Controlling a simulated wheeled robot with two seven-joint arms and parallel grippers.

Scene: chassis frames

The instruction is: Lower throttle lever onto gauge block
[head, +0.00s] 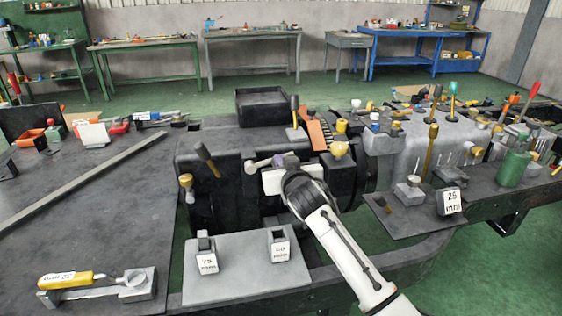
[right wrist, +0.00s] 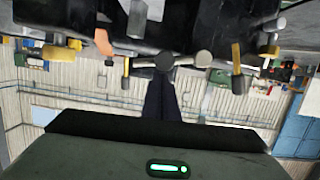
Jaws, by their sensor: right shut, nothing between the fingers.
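My right gripper (head: 284,170) reaches over the middle of the dark machine body; its fingers are mostly hidden behind my wrist in the head view. In the right wrist view its dark fingers (right wrist: 163,98) are together and hold nothing. A short lever with a round grey knob (head: 250,167) lies nearly level just left of the gripper; contact cannot be told. I cannot tell which lever is the throttle lever. Gauge blocks marked 75 mm (head: 207,259) and 60 mm (head: 280,248) stand on a grey plate in front. Another marked 25 mm (head: 450,201) stands at right. My left gripper is out of view.
Black-handled levers (head: 207,159) and a brass-knobbed lever (head: 187,185) rise left of the gripper. An orange toothed piece (head: 318,131) and a brass knob (head: 340,149) stand close behind and right. A yellow-handled tool (head: 66,280) lies at front left.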

